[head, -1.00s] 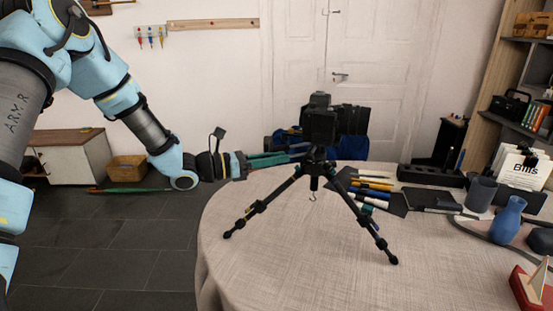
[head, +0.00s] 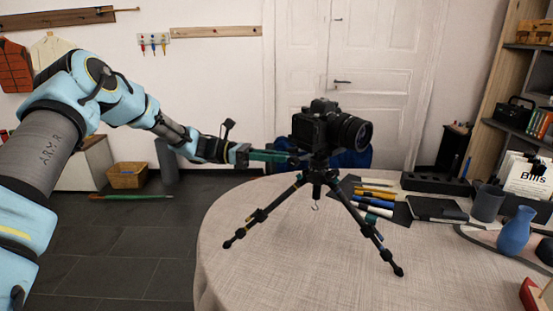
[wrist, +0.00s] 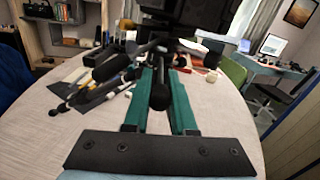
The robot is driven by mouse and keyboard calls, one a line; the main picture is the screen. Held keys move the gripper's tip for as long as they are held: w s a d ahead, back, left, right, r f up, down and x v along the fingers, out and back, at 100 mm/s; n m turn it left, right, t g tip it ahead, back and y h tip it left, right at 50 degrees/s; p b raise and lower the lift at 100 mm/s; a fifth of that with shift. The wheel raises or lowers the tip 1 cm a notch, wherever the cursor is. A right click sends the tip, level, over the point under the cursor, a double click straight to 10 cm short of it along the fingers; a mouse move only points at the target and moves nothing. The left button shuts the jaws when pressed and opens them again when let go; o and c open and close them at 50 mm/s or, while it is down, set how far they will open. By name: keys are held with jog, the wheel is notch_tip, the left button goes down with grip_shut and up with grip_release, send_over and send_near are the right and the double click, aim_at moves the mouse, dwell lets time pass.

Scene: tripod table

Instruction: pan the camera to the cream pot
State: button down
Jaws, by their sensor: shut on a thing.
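The black camera (head: 318,128) sits on a tripod (head: 318,178) on the round table (head: 250,225), its lens (head: 352,133) pointing right and somewhat toward my head view. My gripper (head: 292,156) reaches in from the left at the tripod head, below the camera. In the wrist view its green fingers (wrist: 160,112) are shut around the dark pan handle (wrist: 160,90), whose rounded end faces me. The dark camera body (wrist: 190,12) fills the top there.
Markers (head: 372,200), a black tray (head: 436,184), a grey cup (head: 488,203) and a blue vase (head: 515,232) stand right of the tripod. A red-and-cream object (head: 535,295) is at the lower right. The table's front left is clear.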

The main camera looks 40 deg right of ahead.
dwell(0.3)
jog(key=c, duration=0.7)
grip_release()
jog(key=b+v, duration=0.2)
jog(key=v, duration=0.8)
jog(key=shift+w+a+b, duration=0.25)
jog(key=shift+w+b, duration=0.1)
jog(key=shift+b, duration=0.05)
